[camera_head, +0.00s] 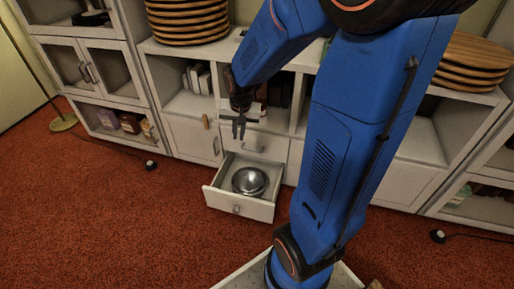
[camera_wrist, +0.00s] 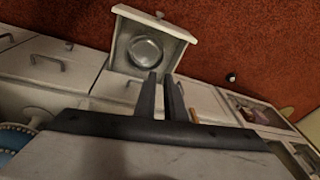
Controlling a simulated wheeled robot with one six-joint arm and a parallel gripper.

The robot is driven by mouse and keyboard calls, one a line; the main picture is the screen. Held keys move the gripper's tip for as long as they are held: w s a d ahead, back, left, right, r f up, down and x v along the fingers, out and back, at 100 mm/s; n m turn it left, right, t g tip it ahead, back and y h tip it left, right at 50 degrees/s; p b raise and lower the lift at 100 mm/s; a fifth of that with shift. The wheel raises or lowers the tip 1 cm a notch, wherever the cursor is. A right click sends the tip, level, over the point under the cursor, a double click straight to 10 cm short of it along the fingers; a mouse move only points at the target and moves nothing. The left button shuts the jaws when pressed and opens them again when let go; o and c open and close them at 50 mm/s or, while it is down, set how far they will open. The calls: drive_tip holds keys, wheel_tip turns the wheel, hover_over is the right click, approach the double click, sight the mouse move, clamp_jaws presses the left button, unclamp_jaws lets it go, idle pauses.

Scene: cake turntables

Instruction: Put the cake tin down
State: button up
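A round, shiny silver cake tin (camera_head: 249,181) lies in an open white drawer (camera_head: 257,209) low in the cabinet. In the wrist view the tin (camera_wrist: 146,51) sits inside the same drawer (camera_wrist: 178,32), beyond my fingertips. My gripper (camera_head: 239,128) is above and behind the tin, near the cabinet front, and apart from it. The fingers also show in the wrist view (camera_wrist: 161,78), with a gap between them and nothing held. The tin's underside is hidden.
A white cabinet (camera_head: 195,139) with shelves and closed drawers stands behind. Stacks of round wooden boards (camera_head: 188,22) are on its top. A blue turntable or stand (camera_wrist: 14,138) is at the wrist view's lower left. Red carpet (camera_head: 110,220) is clear at left.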

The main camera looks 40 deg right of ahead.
drive_tip(key=s+a+r+n+t, duration=0.1)
drive_tip(key=s+a+r+n, duration=0.2)
drive_tip(key=s+r, duration=0.4)
drive_tip(key=s+a+r+n+t, duration=0.1)
drive_tip(key=s+a+r+n, duration=0.3)
drive_tip(key=s, duration=1)
wheel_tip(320, 180, up, 3)
drive_tip(key=shift+s+n, duration=0.3)
drive_tip(key=shift+n, duration=0.1)
drive_tip(key=shift+a, duration=0.2)
